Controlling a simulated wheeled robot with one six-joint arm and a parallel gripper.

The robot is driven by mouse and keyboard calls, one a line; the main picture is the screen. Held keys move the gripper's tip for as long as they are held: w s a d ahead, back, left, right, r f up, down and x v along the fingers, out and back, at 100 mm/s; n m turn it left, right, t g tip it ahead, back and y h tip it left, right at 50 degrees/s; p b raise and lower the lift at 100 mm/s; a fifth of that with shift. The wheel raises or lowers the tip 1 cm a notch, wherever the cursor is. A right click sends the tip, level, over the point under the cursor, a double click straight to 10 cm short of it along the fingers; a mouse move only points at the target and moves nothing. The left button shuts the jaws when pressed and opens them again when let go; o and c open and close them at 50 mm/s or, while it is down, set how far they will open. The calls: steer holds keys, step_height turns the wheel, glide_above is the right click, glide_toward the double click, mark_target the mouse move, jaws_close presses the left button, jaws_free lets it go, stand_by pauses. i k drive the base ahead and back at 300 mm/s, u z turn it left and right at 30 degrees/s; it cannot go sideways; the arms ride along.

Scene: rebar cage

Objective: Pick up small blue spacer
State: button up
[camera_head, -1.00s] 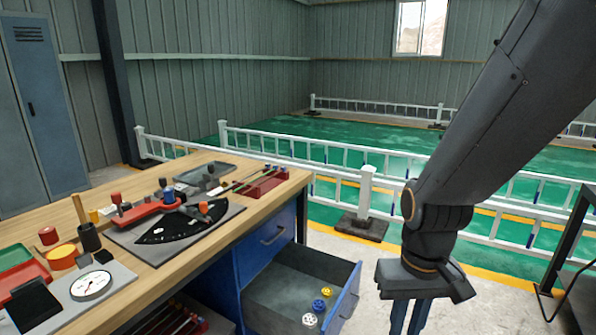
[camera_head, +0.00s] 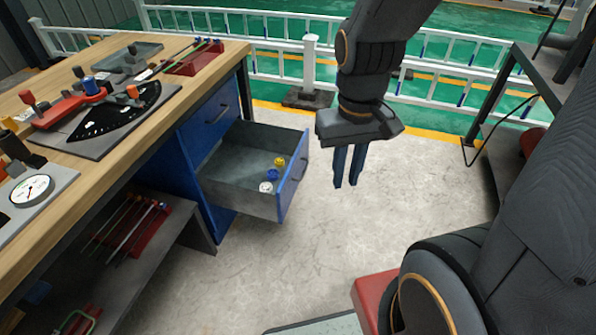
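The small blue spacer (camera_head: 272,174) lies in the open blue drawer (camera_head: 237,202) of the workbench, towards the drawer's front end. It sits between a yellow spacer (camera_head: 279,161) behind it and a white spacer (camera_head: 266,187) in front of it. My gripper (camera_head: 346,186) hangs with its fingers pointing down over the floor, to the right of the drawer and apart from it. Its two dark blue fingers stand a little apart with nothing between them. The spacers are in clear view.
The workbench top (camera_head: 150,125) holds a black fan-shaped plate, a dial gauge (camera_head: 32,190) and red tool holders. A lower shelf (camera_head: 150,250) carries rods. A dark rack stands at the right. The floor (camera_head: 300,260) between is clear.

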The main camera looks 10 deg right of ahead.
mark_target(274, 174)
steer(key=u, duration=0.15)
steer(key=k, duration=0.4)
steer(key=z, duration=0.9)
steer(key=i, duration=1.25)
steer(key=u, duration=0.7)
steer(key=i, duration=0.3)
steer(key=u, duration=0.3)
